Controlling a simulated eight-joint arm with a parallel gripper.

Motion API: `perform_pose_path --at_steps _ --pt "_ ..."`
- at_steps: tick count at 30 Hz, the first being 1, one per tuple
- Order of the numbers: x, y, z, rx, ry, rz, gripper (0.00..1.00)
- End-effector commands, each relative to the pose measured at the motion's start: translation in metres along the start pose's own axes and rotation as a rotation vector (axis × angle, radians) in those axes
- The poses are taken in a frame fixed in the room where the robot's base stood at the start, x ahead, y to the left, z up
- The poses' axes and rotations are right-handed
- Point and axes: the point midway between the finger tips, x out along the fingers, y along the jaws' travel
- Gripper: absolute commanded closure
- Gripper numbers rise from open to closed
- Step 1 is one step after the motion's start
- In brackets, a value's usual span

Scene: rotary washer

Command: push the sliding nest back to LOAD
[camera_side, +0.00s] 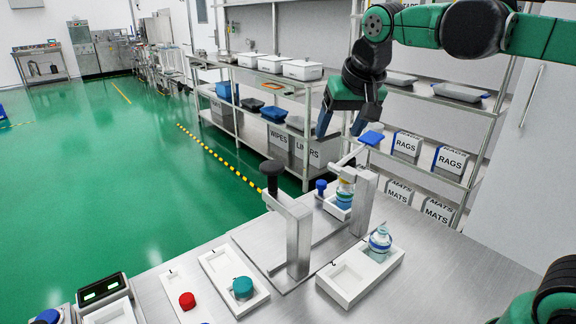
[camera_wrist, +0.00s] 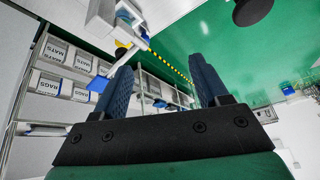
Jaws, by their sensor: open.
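The sliding nest (camera_side: 332,207) is a small white tray with a blue knob (camera_side: 321,186) at its left end. It sits under the arm of the right metal post (camera_side: 364,206), and a bottle with a blue band (camera_side: 345,194) stands in it. A blue paddle (camera_side: 371,138) sticks out at the top of this post. My gripper (camera_side: 339,136) is open and empty, pointing down above and behind the nest, left of the paddle and apart from both. In the wrist view my gripper's two dark blue fingers (camera_wrist: 163,72) are spread with nothing between them.
A second post (camera_side: 298,240) with a black knob (camera_side: 272,170) stands left of the nest. A white tray (camera_side: 342,289) with another bottle (camera_side: 380,240) lies in front. Trays with a red cap (camera_side: 187,301) and a teal cap (camera_side: 242,287) lie front left. Shelves stand behind the bench.

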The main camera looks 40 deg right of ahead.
Motion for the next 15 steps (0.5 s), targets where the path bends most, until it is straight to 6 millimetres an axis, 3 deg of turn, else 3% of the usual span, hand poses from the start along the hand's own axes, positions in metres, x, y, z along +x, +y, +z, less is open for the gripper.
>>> perform_pose_path --at_steps 6,15 --pt "0.030 0.001 -0.060 0.294 -0.049 0.152 0.33" --pt "0.080 0.010 -0.100 0.607 -0.052 0.324 0.33"
